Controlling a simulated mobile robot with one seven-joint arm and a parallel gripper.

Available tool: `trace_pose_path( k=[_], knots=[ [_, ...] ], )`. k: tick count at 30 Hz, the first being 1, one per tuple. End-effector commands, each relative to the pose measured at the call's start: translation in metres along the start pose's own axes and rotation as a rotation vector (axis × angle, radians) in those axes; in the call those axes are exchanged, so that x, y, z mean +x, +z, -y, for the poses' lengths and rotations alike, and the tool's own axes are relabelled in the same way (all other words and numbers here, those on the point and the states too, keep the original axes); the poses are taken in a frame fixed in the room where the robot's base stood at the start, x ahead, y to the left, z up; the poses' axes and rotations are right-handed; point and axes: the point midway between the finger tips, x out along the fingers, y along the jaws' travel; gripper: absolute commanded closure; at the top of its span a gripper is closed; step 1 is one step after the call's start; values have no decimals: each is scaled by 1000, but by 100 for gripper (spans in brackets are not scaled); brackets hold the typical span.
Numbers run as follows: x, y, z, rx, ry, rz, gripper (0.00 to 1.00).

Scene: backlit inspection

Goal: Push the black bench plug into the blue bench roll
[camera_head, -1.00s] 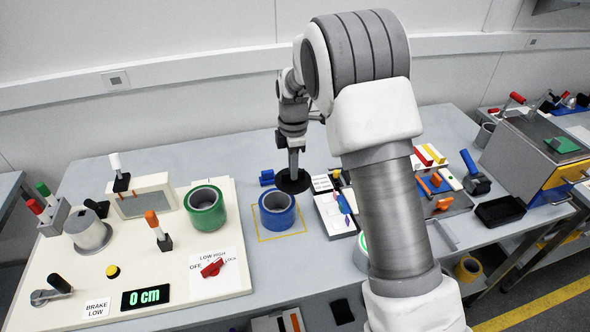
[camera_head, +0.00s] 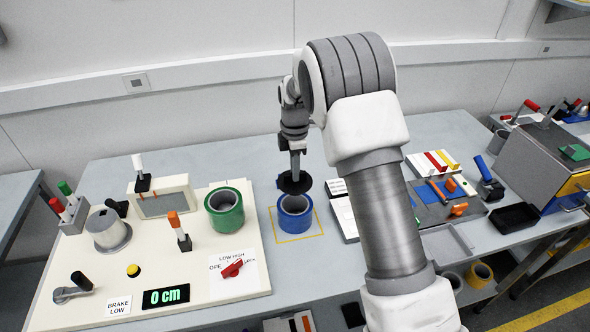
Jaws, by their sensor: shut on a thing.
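The blue bench roll (camera_head: 295,224) stands upright on the bench inside a yellow outlined square (camera_head: 319,232), its open hole facing up. The black bench plug (camera_head: 295,183) is a dark disc just above the roll in the picture, overlapping the view of its far rim. My gripper (camera_head: 296,168) points down and is shut on the plug from above. The plug looks held above the roll rather than in it. The exact gap is hard to tell. The fingertips are small and partly hidden.
A green roll (camera_head: 225,220) stands close by on the left, on a cream panel with a red switch (camera_head: 232,268), levers and a display reading 0 cm (camera_head: 166,296). Trays and tools lie right, partly behind my arm.

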Motion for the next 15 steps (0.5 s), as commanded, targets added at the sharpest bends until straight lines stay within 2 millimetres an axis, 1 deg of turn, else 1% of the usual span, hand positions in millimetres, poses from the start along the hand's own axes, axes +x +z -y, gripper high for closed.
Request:
trace_pose_path(
  k=[2,5,15],
  knots=[
    [1,1,0,2,1,0,100],
    [8,1,0,1,0,1,100],
    [44,0,0,0,-1,0,100]
  ],
)
